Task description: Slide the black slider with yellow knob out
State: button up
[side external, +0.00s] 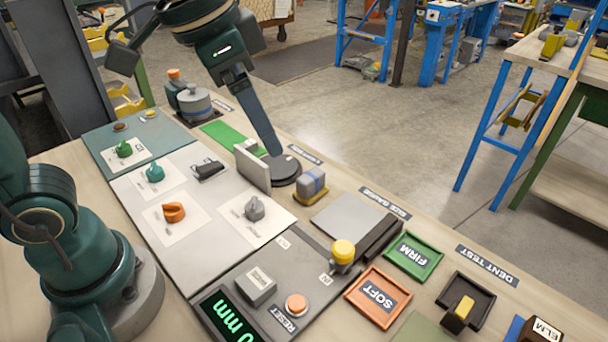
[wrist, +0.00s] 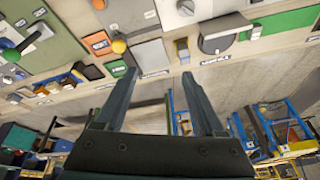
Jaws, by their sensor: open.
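The black slider (side external: 378,240) is a dark bar beside a grey plate on the size gauge panel in the side view. Its yellow knob (side external: 343,251) stands on a short grey stem at the bar's near end. In the wrist view the yellow knob (wrist: 119,46) shows at upper left, with the dark bar (wrist: 130,59) beside it. My gripper (wrist: 159,77) is open, with nothing between its two fingers. In the side view my gripper (side external: 272,150) is above the dark round disc, well to the left of the knob and apart from it.
The dark disc (side external: 283,172), an upright grey plate (side external: 253,168) and a grey-yellow block (side external: 311,185) stand near my gripper. Green (side external: 413,281) and orange (side external: 352,297) trays lie right of the slider. A green display (side external: 230,318) reads 0 mm. The grey plate (side external: 345,215) is bare.

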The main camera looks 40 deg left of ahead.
jog(key=w+d+f+m+g, duration=0.2)
jog(key=w+d+f+m, duration=0.1)
jog(key=w+d+f, duration=0.3)
jog(key=m+g, duration=0.2)
send_over(343, 247)
jog(key=shift+y, duration=0.3)
notch_tip(343, 247, down, 6)
jog(key=shift+r, duration=0.15)
jog(key=shift+f, duration=2.35)
grip_shut()
jog(key=shift+r, duration=0.1)
